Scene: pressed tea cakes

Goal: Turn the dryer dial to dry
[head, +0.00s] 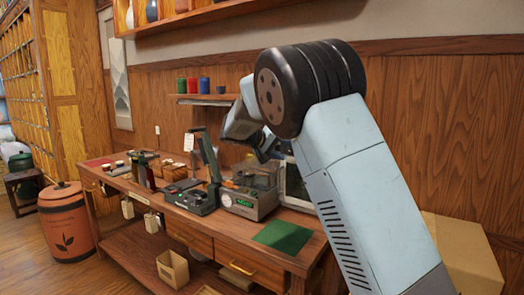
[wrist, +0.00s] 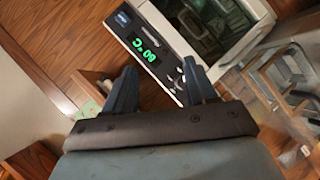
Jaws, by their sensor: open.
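The dryer (wrist: 226,55) is a white box with a dark glass window, seen tilted in the wrist view. Its dark front panel carries a green display (wrist: 145,48) reading 60 °C, upside down. A small pale dial (wrist: 178,80) with white marks sits on the panel beside the right finger, partly hidden by it; its setting is not readable. My gripper (wrist: 158,72) is open and empty, fingers pointing at the panel; contact with the dial cannot be told. In the head view my gripper (head: 264,148) hangs above the bench, and the dryer (head: 297,187) is mostly hidden behind my arm.
The wooden bench (head: 222,228) holds a grey device (head: 245,200) with a green display just left of the dryer, a dark press-like device (head: 197,198) and a green mat (head: 284,236) at the front. A shelf with coloured tins (head: 193,86) is on the wall behind.

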